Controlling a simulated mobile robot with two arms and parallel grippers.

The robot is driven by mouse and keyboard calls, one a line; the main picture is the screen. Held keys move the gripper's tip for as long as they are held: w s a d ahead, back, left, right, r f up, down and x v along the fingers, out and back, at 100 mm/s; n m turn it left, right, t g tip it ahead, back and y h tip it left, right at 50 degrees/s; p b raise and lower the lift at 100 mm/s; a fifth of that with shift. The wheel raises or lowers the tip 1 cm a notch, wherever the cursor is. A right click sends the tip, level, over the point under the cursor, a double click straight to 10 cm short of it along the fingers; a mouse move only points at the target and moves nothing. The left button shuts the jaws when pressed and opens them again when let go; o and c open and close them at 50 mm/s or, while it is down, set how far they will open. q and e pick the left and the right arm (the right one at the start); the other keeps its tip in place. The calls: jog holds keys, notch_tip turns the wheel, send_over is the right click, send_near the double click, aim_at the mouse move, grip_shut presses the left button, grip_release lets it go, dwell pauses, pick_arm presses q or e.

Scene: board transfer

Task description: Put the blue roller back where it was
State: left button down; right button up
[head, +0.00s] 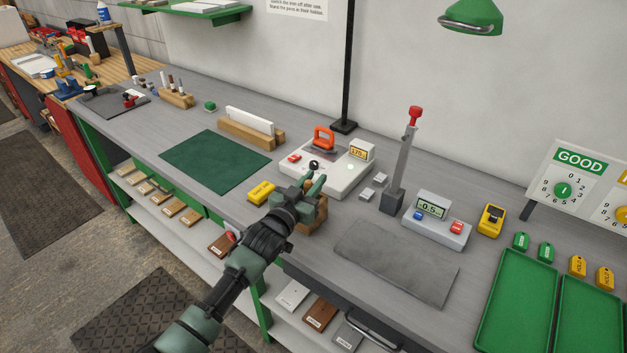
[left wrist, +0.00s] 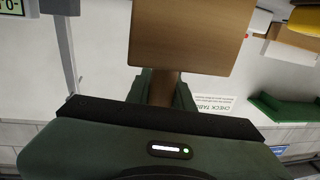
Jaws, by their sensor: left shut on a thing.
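My left gripper (head: 312,187) is above the front edge of the grey bench. It is shut on a brown wooden piece (left wrist: 163,90), which shows between the fingers in the left wrist view. A tan wooden block (left wrist: 190,35) adjoins that piece; in the head view a wooden block (head: 314,221) shows just below the gripper. I cannot tell whether block and held piece are one thing, or whether the block touches the bench. I make out no blue roller in either view; the gripper hides part of what it holds. My right gripper is not in view.
A white tester (head: 343,178) with an orange handle stands just behind the gripper, and a yellow block (head: 261,192) lies to its left. A lever post (head: 398,180) and a display box (head: 436,220) stand right. The green mat (head: 214,160) and grey mat (head: 397,264) are bare.

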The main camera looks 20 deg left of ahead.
pick_arm(q)
jog(key=shift+f, duration=0.15)
jog(key=c, duration=1.2)
grip_release()
jog(key=shift+c, duration=0.2)
jog(key=shift+r, duration=0.2)
jog(key=s+a+b, duration=0.2)
jog(key=s, duration=1)
jog(key=shift+a, duration=0.15)
jog(key=shift+f, duration=0.1)
